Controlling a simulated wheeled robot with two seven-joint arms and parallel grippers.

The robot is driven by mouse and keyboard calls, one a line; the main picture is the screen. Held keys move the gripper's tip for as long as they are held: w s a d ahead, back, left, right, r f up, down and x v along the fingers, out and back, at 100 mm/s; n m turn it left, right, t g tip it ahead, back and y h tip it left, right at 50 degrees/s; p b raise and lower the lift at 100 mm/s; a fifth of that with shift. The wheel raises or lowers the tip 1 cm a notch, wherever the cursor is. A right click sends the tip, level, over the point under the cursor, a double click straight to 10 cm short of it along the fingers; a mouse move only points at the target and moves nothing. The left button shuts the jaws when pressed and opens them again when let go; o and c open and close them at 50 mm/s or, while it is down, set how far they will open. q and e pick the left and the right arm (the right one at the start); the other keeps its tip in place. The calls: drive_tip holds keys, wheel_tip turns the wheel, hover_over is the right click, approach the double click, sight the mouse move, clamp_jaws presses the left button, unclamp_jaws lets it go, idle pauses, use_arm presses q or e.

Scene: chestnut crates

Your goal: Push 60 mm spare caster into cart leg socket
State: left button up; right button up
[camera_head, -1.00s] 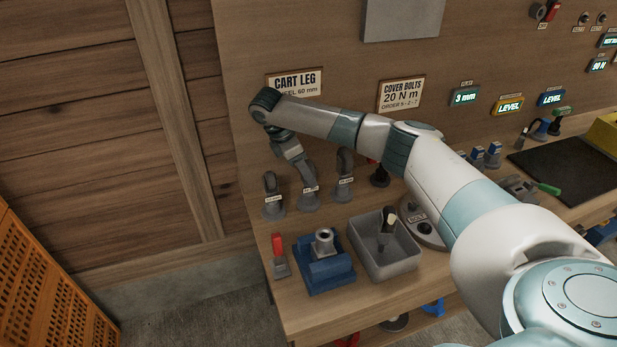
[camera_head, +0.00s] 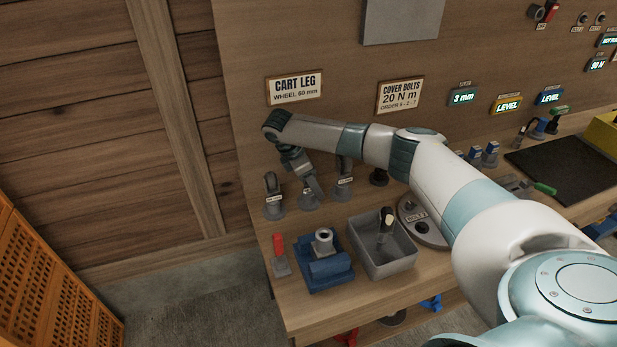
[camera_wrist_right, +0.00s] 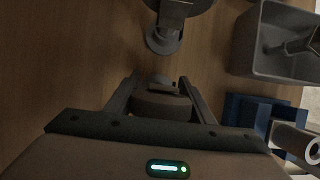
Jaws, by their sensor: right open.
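Three grey casters stand on round bases at the back left of the bench: a left one (camera_head: 271,187), a middle one (camera_head: 309,197) and a right one (camera_head: 344,174). Their small labels are too small to read surely. My right gripper (camera_wrist_right: 153,88) is open, pointing down at the middle caster. In the wrist view its fingers stand on either side of that caster's dark wheel (camera_wrist_right: 162,104); contact cannot be told. The cart leg socket, an upright grey tube (camera_head: 323,240), sits in a blue block (camera_head: 326,272) at the bench front. My left gripper is out of view.
A grey bin (camera_head: 404,264) holding a dark-handled tool stands right of the blue block. A red-handled item (camera_head: 279,252) stands left of it. A "CART LEG, WHEEL 60 mm" sign (camera_head: 295,87) hangs on the back panel.

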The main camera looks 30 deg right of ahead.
idle(0.3)
clamp_jaws()
drive_tip(key=shift+r, duration=0.15)
